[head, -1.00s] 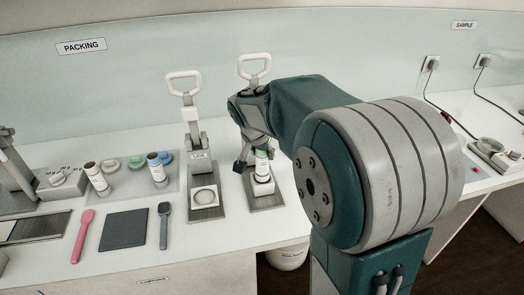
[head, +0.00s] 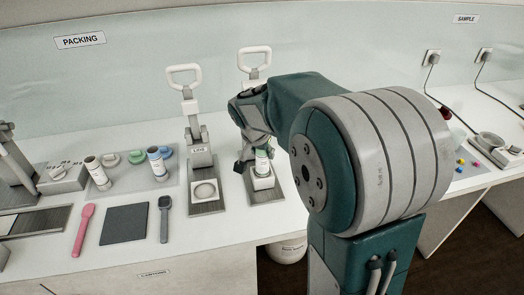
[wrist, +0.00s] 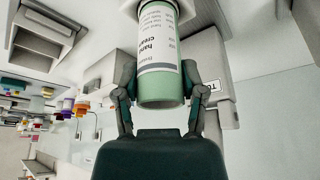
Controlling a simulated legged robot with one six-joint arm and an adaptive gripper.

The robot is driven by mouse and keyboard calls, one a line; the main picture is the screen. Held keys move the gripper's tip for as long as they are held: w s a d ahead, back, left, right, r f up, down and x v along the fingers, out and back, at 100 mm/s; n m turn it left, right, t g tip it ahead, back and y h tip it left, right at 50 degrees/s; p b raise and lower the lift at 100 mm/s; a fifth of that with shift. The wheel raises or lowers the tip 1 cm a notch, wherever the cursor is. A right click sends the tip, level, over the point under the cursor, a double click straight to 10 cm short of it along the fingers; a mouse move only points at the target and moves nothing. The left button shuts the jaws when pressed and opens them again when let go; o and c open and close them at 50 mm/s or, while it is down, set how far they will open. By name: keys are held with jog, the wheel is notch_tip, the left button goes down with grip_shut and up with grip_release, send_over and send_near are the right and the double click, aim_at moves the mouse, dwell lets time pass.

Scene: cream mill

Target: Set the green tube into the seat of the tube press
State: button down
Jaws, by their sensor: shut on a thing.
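The green tube (head: 262,161) stands upright at the seat of the right-hand press (head: 264,184), partly behind my gripper (head: 247,160). In the wrist view the tube (wrist: 160,85) has a white label, a green end, and a finger on each side. My gripper (wrist: 162,88) is shut on it. The press has a white loop handle (head: 254,60) raised behind my arm. Whether the tube rests fully in the seat is hard to tell.
A second press, marked LIDS (head: 199,150), stands just left with a round empty seat. Further left are white and blue-labelled tubes on a grey mat (head: 130,190), a pink spatula (head: 82,230), a dark spatula (head: 164,220) and a dark square pad (head: 124,224). A bin (head: 287,250) is below.

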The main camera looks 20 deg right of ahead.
jog(key=shift+f, duration=1.25)
dwell(0.4)
jog(key=shift+c, duration=0.5)
grip_release()
notch_tip(320, 180, up, 6)
dwell(0.7)
